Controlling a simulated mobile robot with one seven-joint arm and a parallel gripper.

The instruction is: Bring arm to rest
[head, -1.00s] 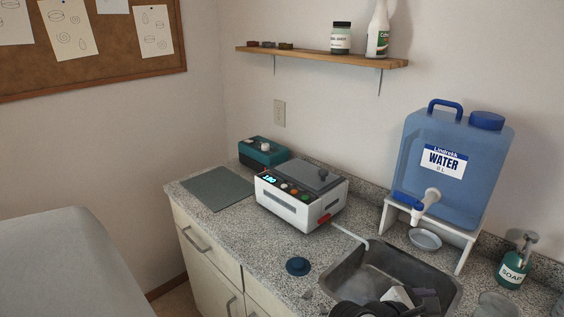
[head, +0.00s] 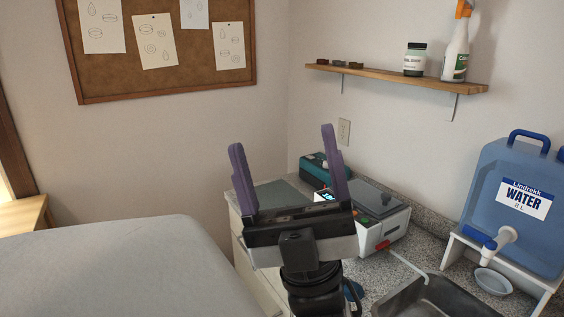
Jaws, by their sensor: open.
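My gripper (head: 288,178) is in the lower middle of the head view. Its two purple fingers point upward and stand wide apart, with nothing between them. It is in front of the counter's left end and hides part of a white machine (head: 374,232) with a lit display and a grey lid. The gripper touches nothing that I can see. The lower part of my arm runs out of the bottom of the view.
A speckled counter (head: 373,280) holds a teal box (head: 313,172), a grey mat (head: 279,195), a sink (head: 440,303) and a blue water container (head: 512,205) on a white stand. A wooden shelf (head: 395,80) is above. A large grey surface (head: 120,270) fills the lower left.

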